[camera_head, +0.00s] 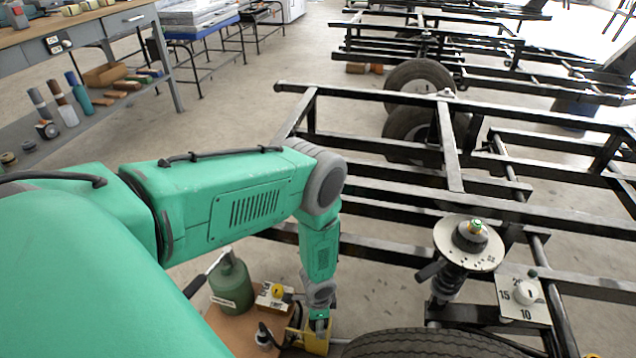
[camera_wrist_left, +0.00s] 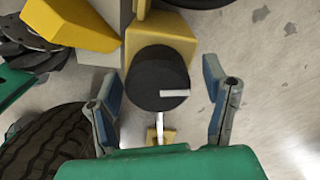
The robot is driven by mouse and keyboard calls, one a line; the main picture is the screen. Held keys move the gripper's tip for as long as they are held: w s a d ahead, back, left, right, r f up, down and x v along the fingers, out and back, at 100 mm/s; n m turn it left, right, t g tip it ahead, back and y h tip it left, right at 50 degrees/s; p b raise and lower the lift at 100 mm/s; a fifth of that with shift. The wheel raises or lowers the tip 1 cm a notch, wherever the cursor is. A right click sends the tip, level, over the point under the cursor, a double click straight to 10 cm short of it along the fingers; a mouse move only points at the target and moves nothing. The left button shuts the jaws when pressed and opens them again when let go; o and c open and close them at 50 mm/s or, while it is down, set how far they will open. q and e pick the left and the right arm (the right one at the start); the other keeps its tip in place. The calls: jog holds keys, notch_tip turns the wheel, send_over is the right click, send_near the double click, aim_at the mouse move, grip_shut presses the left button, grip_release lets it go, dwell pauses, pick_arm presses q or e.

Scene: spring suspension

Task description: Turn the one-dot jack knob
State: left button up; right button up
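A black round knob (camera_wrist_left: 158,82) with a white pointer line sits on a yellow block (camera_wrist_left: 160,38) in the left wrist view. No dot mark is readable on it, so I cannot tell whether it is the one-dot knob. My left gripper (camera_wrist_left: 164,78) is open, with one finger on each side of the knob and a visible gap on both sides. In the head view my left gripper (camera_head: 318,322) points down at a yellow housing (camera_head: 316,342); its fingers are mostly hidden there. My right gripper is not in view.
A tire (camera_head: 430,345), a spring unit with a round plate (camera_head: 468,245) and a numbered dial plate (camera_head: 523,298) lie to the right. Black frames fill the floor behind.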

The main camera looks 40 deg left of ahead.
pick_arm(q)
notch_tip(320, 180, up, 12)
dwell(0.6)
